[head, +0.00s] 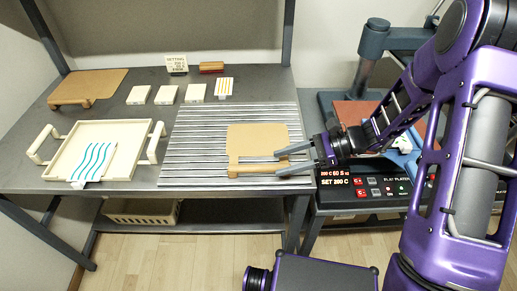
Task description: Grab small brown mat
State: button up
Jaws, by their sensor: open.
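A small brown mat (262,138) with a bar-like front edge lies on the slatted metal rack (195,150) in the middle of the table. My gripper (279,163) comes in from the right. Its two fingers are apart, one behind the other, at the mat's front right part. They overlap the mat in the picture; whether they touch it or hover above it I cannot tell. A second brown mat (95,82) with a similar bar lies at the table's back left.
A cream tray (85,138) with handles holds a wave-striped sheet at the left. Several small white blocks, a sign (177,64) and a red-brown block (211,67) stand behind. A press (375,40) with a control panel (365,183) stands right, partly behind my arm.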

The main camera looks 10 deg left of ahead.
aim_at(260, 166)
jog(key=shift+r+b+x, duration=0.15)
jog(key=shift+b+x, duration=0.05)
jog(key=shift+x, duration=1.5)
jog(key=shift+r+b+x, duration=0.15)
jog(key=shift+r+x, duration=0.05)
jog(key=shift+x, duration=1.5)
jog(key=shift+a, duration=0.15)
grip_shut()
